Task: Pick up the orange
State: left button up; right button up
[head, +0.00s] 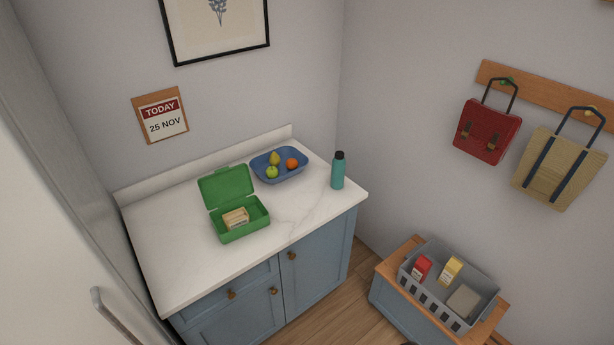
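The orange (292,163) lies in a blue tray (262,177) at the back right of the white counter. A yellow pear (274,157) and a green apple (271,172) lie to its left in the same tray. The orange's upper side is in plain view. Neither my left nor my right gripper shows in the head view.
An open green lunch box (243,233) with a light-coloured item (236,218) stands left of the tray. A teal bottle (338,172) stands upright right of it. The front of the counter (185,265) is clear. A grey crate (435,305) sits on a low bench.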

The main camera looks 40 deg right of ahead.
aim_at(290, 164)
jog(key=u, duration=0.05)
jog(key=k, duration=0.55)
jog(key=z, duration=1.05)
jog(key=i, duration=0.75)
jog(key=z, duration=0.5)
jog(key=i, duration=0.8)
jog(key=u, duration=0.3)
